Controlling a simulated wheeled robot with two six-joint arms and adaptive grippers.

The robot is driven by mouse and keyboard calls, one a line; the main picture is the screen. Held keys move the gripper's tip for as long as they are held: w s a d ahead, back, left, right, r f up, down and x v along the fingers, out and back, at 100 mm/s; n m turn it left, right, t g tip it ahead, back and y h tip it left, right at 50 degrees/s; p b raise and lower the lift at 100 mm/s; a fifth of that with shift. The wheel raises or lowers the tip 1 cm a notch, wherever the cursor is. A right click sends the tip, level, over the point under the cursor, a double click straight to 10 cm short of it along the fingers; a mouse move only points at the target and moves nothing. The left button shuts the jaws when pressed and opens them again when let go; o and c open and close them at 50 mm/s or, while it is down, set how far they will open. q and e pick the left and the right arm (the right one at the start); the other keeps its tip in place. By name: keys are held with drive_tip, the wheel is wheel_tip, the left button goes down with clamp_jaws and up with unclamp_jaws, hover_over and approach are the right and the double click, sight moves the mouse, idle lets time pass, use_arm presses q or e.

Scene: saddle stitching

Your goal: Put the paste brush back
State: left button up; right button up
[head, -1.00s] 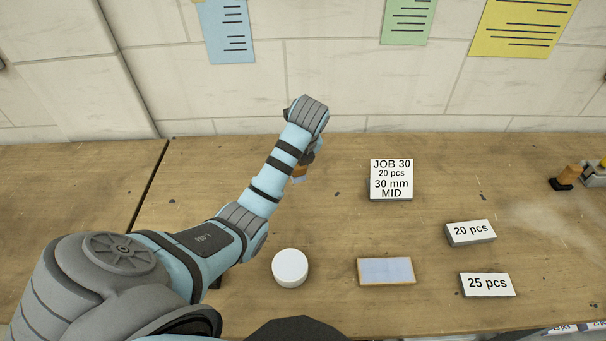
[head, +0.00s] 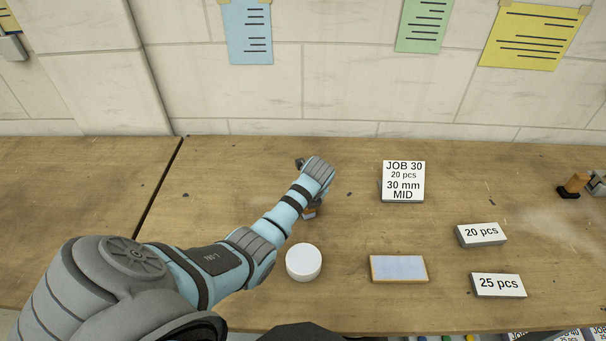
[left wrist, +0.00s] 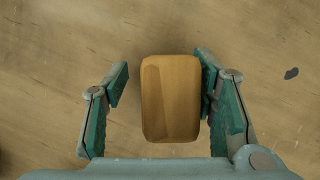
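The wooden piece between my left fingers in the left wrist view is an orange-brown rounded block (left wrist: 171,98). I take it for the paste brush seen from above; its bristles are hidden. My left gripper (left wrist: 163,78) is open around it: a clear gap shows at the left finger, and the right finger is touching or very near it. In the head view, a small brown bit of it (head: 309,213) shows below my left gripper, low over the table left of the JOB 30 sign; the fingers are mostly hidden. My right gripper is not in view.
A white round pot (head: 304,262) and a wood-framed pale pad (head: 399,268) lie nearer me. The JOB 30 sign (head: 403,181), 20 pcs card (head: 481,235) and 25 pcs card (head: 498,285) stand to the right. A brown-and-black item (head: 574,185) is at the far right.

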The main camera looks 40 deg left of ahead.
use_arm(q)
drive_tip(key=shift+w+d+r, duration=0.15)
drive_tip(key=shift+r, duration=0.1)
drive_tip(key=p+v, duration=0.3)
drive_tip(key=v, duration=0.8)
drive_tip(key=shift+r, duration=0.2)
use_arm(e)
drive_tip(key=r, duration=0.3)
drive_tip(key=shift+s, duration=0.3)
use_arm(q)
drive_tip(key=shift+f, duration=0.1)
